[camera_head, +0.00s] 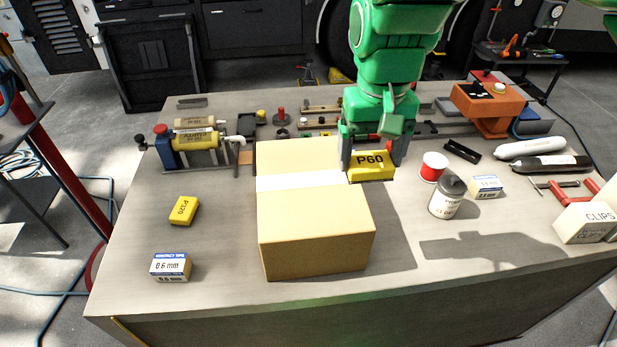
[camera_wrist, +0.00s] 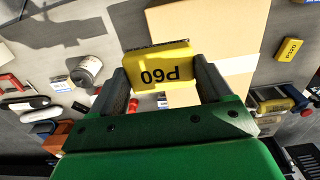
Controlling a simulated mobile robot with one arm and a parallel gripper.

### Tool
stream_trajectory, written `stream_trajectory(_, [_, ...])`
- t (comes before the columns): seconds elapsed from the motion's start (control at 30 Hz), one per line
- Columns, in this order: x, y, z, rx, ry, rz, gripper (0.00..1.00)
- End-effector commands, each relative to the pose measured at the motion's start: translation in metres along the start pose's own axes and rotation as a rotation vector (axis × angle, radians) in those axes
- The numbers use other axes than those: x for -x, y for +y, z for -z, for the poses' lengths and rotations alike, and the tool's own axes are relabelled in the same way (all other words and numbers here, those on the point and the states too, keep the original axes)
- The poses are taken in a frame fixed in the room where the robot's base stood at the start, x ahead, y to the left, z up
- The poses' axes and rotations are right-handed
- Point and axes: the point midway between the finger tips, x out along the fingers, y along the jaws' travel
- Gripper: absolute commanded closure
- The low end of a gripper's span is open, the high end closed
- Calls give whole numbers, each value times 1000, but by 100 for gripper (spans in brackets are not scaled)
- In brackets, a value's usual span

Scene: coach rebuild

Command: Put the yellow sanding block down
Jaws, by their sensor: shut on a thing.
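A second yellow block marked P120 (camera_head: 183,210) lies on the table left of the box. It also shows in the wrist view (camera_wrist: 289,49).
The cardboard box (camera_head: 315,228) stands mid-table. A 0.6 mm carton (camera_head: 171,266) sits front left.

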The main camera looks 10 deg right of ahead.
Motion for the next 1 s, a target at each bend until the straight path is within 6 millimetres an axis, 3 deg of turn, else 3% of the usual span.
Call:
stream_trajectory(0.2, [29, -24, -19, 11, 0, 3, 51])
stream_trajectory(0.43, [37, -32, -23, 13, -3, 3, 51])
stream_trajectory(1.0, [5, -40, 49, 12, -2, 3, 51])
